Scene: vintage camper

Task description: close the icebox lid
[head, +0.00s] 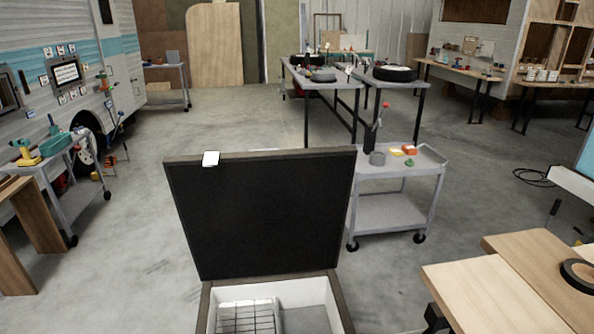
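The icebox (343,305) stands at the bottom middle of the head view, with a brown rim and a white inside. Its lid (262,215) is open and stands nearly upright at the far side, its dark inner face toward me. A small white piece (211,158) sits at the lid's top edge, left of the middle. A wire rack (245,318) shows inside the icebox at the left, and a grey floor part shows at the right. The lower part of the icebox is cut off by the frame. Neither of my grippers is in view.
A grey cart (393,212) with small items stands just behind the lid at the right. A wooden table (480,290) with a black tape roll (582,275) is at the lower right. A wooden bench (30,225) is at the left. The concrete floor (110,250) left of the icebox is clear.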

